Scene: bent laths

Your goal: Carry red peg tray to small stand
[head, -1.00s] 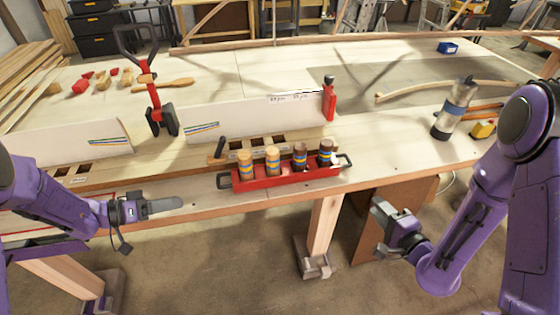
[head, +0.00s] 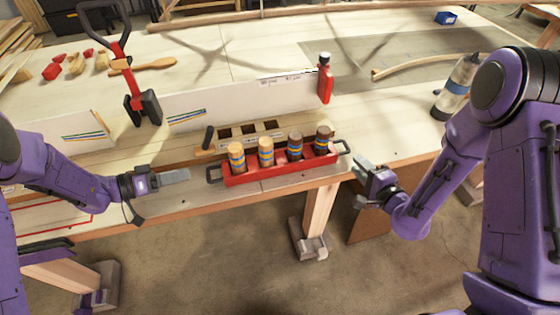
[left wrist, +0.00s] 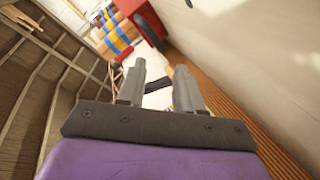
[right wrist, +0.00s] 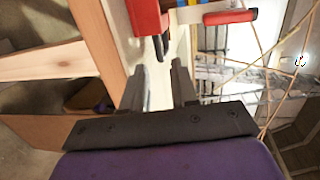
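The red peg tray (head: 270,172) lies along the near edge of the bench in the head view, with two light and two dark banded pegs upright in it. It has a black handle at each end. My left gripper (head: 188,175) is just left of the left handle (head: 212,173). I cannot tell which thing is the small stand.
A wooden block with dark square holes (head: 245,138) sits right behind the tray. Behind it are a white board (head: 240,97), a red-and-black clamp (head: 143,106) and a red bottle (head: 325,84). A grey cylinder (head: 452,90) stands at the right.

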